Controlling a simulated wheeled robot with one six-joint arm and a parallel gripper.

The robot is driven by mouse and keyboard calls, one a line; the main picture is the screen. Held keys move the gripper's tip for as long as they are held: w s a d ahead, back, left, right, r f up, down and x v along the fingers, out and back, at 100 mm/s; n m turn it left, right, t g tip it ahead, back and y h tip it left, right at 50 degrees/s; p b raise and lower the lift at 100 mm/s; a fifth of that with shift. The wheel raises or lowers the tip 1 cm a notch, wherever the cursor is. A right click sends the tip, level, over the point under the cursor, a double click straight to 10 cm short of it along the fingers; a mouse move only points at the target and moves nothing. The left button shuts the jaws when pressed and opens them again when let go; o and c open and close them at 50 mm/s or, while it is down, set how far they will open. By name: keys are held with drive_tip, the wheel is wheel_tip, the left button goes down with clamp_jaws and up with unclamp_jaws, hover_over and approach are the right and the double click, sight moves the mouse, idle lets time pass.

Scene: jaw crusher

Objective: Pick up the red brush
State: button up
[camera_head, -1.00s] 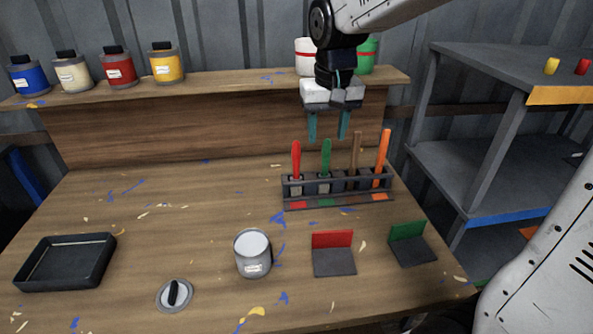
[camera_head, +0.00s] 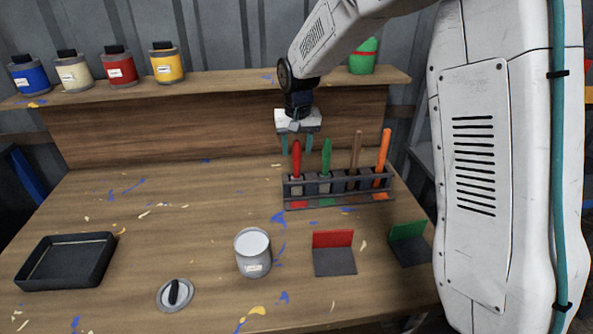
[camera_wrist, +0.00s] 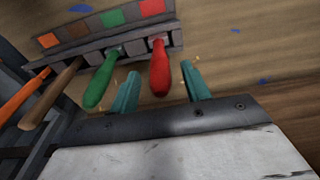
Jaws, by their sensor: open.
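The red brush (camera_head: 296,160) stands upright, handle up, in the leftmost slot of the dark brush rack (camera_head: 338,202) on the workbench. In the wrist view the red brush (camera_wrist: 160,68) has its handle top between the two teal fingertips. My gripper (camera_head: 297,150) is open, just above and around the handle's top in the head view; whether it touches is not clear. In the wrist view my gripper (camera_wrist: 162,75) has the green brush (camera_wrist: 102,80) close outside one finger. The green brush also stands in the rack in the head view (camera_head: 326,160).
A brown-handled brush (camera_head: 355,155) and an orange brush (camera_head: 382,155) stand further right in the rack. A grey can (camera_head: 252,265), a black tray (camera_head: 32,284), a lid (camera_head: 175,295) and red (camera_head: 333,240) and green (camera_head: 407,231) holders lie in front. The bench's left-middle is clear.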

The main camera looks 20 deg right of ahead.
sight(297, 169)
drive_tip(key=f, duration=0.2)
drive_tip(key=shift+w+f, duration=0.25)
drive_tip(key=shift+f, duration=0.1)
clamp_jaws()
